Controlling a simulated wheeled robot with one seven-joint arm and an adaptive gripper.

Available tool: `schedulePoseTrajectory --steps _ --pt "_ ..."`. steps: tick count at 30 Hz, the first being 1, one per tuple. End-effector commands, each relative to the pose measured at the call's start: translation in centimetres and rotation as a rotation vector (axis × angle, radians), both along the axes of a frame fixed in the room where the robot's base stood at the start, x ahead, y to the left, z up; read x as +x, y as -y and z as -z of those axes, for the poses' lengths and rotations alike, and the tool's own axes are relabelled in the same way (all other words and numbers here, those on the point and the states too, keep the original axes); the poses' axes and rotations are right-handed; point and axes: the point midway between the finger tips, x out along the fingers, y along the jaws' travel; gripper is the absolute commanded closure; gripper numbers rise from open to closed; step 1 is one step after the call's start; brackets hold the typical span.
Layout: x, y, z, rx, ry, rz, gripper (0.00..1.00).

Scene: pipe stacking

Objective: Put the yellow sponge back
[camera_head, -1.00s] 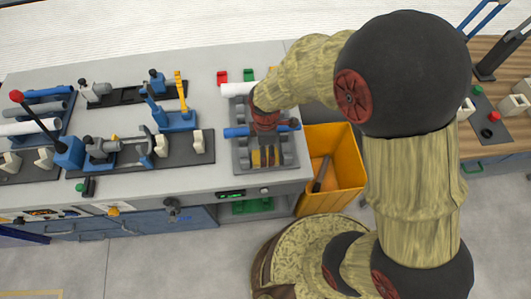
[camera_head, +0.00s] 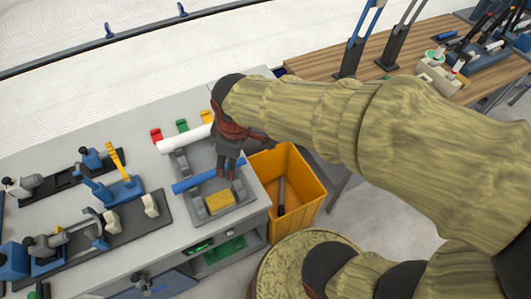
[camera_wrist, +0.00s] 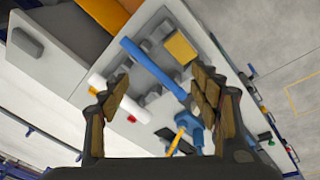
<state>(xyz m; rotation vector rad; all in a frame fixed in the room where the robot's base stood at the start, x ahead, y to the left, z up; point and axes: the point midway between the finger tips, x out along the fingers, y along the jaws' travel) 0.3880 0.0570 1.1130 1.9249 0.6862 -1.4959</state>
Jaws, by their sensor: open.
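The yellow sponge (camera_head: 220,201) lies in the front part of a grey tray (camera_head: 243,207) on the bench. It also shows in the wrist view (camera_wrist: 181,47), beyond my fingers and apart from them. My gripper (camera_head: 228,172) is open and empty above the tray, behind the sponge in the head view. In the wrist view my two fingers (camera_wrist: 160,92) are spread wide with nothing between them.
A blue pipe (camera_head: 195,182) and a white pipe (camera_head: 185,139) lie across the tray. A yellow-orange bin (camera_head: 308,205) stands at the bench's right end with a dark item inside. Blue clamp fixtures (camera_head: 112,190) stand to the left.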

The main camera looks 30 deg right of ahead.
Motion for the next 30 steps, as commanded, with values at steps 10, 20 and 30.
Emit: schedulePoseTrajectory --steps 10,20,30 --pt "-8.2 5.3 -8.9 0.221 0.208 0.689 0.37" --pt "-9.3 5.8 -9.5 0.258 0.228 0.778 0.37" --pt "-9.3 5.8 -9.5 0.258 0.228 0.776 0.37"
